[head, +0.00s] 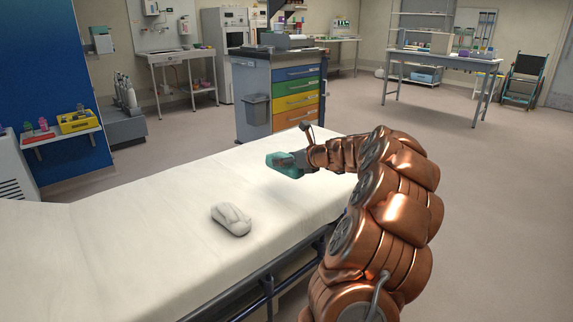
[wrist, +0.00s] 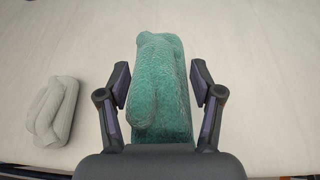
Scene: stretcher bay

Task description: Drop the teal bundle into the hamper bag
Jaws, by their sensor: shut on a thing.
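The teal bundle (head: 284,164) is at the end of my copper arm, over the far part of the white stretcher. In the wrist view the teal bundle (wrist: 160,88) is a rolled, textured cloth lying between the two dark fingers. My gripper (wrist: 160,85) is shut on it, one finger on each side. In the head view my gripper (head: 296,160) is small and partly hidden by the bundle and the wrist. Whether the bundle touches the sheet below cannot be told. No hamper bag can be made out in either view.
A white rolled bundle (head: 231,219) lies on the stretcher (head: 130,235); it also shows at the left of the wrist view (wrist: 52,110). A drawer cart (head: 297,95) with a grey bin (head: 256,109) stands beyond the stretcher. Open floor (head: 480,190) lies to the right.

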